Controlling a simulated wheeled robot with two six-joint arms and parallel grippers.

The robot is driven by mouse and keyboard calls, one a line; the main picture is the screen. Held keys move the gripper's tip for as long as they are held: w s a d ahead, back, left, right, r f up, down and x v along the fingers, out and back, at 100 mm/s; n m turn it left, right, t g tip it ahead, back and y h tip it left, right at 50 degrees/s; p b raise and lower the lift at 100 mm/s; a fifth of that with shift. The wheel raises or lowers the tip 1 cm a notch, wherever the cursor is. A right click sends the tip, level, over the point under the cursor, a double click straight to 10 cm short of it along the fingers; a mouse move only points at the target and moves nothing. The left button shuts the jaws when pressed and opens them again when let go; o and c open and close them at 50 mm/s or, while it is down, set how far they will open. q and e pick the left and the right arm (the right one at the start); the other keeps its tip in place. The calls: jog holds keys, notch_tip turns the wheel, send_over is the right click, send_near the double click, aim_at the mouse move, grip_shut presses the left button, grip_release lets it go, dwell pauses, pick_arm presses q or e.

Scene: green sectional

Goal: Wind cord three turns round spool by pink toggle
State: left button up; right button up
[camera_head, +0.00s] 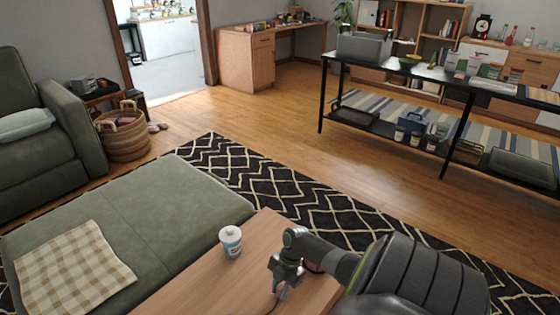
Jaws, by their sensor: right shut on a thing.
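My right gripper (283,285) is low over the wooden table (190,292) at the bottom centre, its fingers pointing down. It is shut on a small pink piece, which looks like the pink toggle (282,292). A thin dark cord (272,306) runs down from there toward the bottom edge of the view. A dark reddish round thing (314,267) shows partly behind the gripper; it may be the spool, but my arm hides most of it. I cannot tell whether any cord lies round it. My left gripper is not in view.
A white and blue can (231,241) stands on the table, left of my right gripper. A green sectional seat (150,220) with a checked cloth (72,270) adjoins the table on the left. The tabletop between the can and the front is clear.

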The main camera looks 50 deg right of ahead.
jog(key=shift+f, duration=0.15)
jog(key=o, duration=1)
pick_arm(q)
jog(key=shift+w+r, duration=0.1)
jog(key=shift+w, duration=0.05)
pick_arm(e)
jog(key=shift+o, duration=0.2)
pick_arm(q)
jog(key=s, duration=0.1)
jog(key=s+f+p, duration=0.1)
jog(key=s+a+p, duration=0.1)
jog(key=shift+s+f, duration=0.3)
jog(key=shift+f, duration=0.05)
pick_arm(e)
jog(key=v, duration=1.7)
jog(key=shift+r, duration=0.3)
